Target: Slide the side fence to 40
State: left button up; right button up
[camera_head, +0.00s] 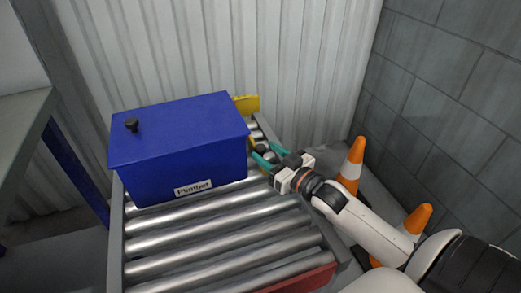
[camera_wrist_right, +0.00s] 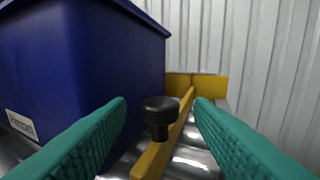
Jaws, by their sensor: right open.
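The side fence (camera_wrist_right: 184,123) is a narrow yellow bar running lengthwise above the rollers, right of the blue box in the right wrist view. A black knob (camera_wrist_right: 160,110) stands upright on its near part. My right gripper (camera_head: 267,154) reaches in from the right in the head view, at the box's right side. Its teal fingers are open on either side of the knob, with visible gaps and nothing held. In the head view the fence is mostly hidden by the box and gripper. No scale or number 40 is readable. My left gripper is out of view.
A yellow end plate (camera_head: 247,103) is at the far end. Orange-and-white cones (camera_head: 352,165) stand on the right near my arm. The nearer rollers are bare.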

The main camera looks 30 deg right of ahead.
aim_at(265, 150)
jog(key=shift+w+a, duration=0.15)
jog(key=shift+w, duration=0.65)
jog(key=shift+w+a, duration=0.1)
jog(key=shift+w, duration=0.7)
grip_shut()
jog(key=shift+d, duration=0.1)
